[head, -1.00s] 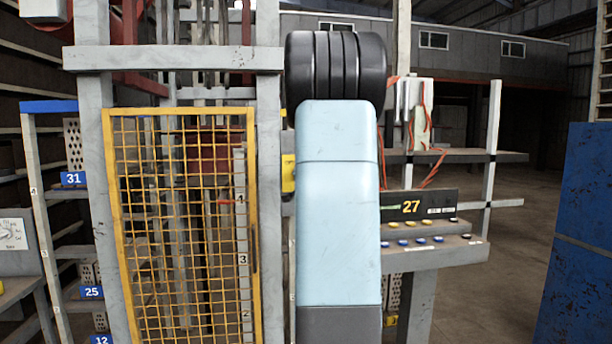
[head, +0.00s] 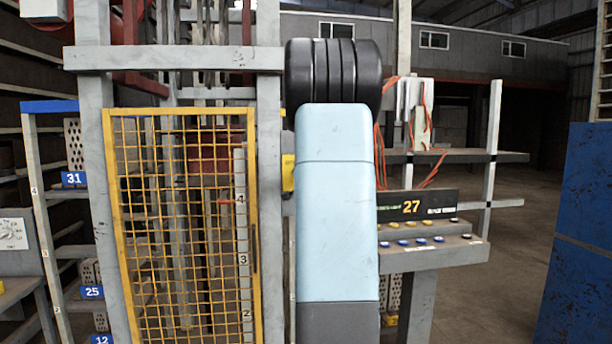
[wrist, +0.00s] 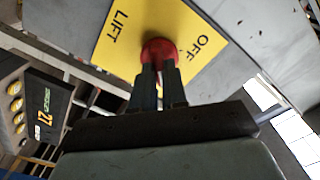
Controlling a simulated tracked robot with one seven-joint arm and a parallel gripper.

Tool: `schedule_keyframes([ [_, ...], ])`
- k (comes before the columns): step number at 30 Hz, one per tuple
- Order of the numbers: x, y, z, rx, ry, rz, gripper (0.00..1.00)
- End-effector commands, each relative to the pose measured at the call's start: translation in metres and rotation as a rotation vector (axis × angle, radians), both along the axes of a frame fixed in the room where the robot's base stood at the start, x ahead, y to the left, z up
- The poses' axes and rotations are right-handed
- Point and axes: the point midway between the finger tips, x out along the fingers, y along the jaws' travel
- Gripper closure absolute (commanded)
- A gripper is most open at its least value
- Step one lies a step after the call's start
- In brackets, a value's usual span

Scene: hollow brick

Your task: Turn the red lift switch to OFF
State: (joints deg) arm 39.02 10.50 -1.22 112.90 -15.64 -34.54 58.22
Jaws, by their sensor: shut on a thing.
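The red lift switch (wrist: 157,50) shows in the wrist view as a round red knob on a yellow plate (wrist: 128,48). The plate reads LIFT at its left and OFF at its right. My gripper (wrist: 158,70) has its two dark fingers closed on the knob, seen from behind. The fingers hide part of the knob, and I cannot tell which way it points. In the head view my pale blue arm hides the switch and my gripper. Only an edge of yellow shows beside the arm.
A yellow mesh gate (head: 180,225) stands left of my arm. A control desk (head: 425,258) with a display reading 27 (head: 411,207) and several buttons is to the right. A blue panel (head: 575,235) stands at the far right. Open floor (head: 500,290) lies between.

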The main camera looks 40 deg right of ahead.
Motion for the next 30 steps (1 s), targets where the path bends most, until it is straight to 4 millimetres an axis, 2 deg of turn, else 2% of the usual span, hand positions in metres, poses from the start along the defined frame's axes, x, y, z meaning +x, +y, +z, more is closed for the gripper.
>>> schedule_keyframes([
  [3, -0.001, -0.001, -0.002, 0.001, 0.002, -0.003, 1.0],
  [4, -0.002, -0.014, -0.002, 0.001, 0.002, -0.006, 1.0],
  [7, -0.002, -0.006, -0.002, -0.001, 0.006, -0.005, 1.0],
  [14, -0.002, -0.002, -0.004, -0.048, 0.04, -0.004, 1.0],
  [30, 0.0, 0.001, -0.005, -0.426, 0.276, -0.001, 1.0],
])
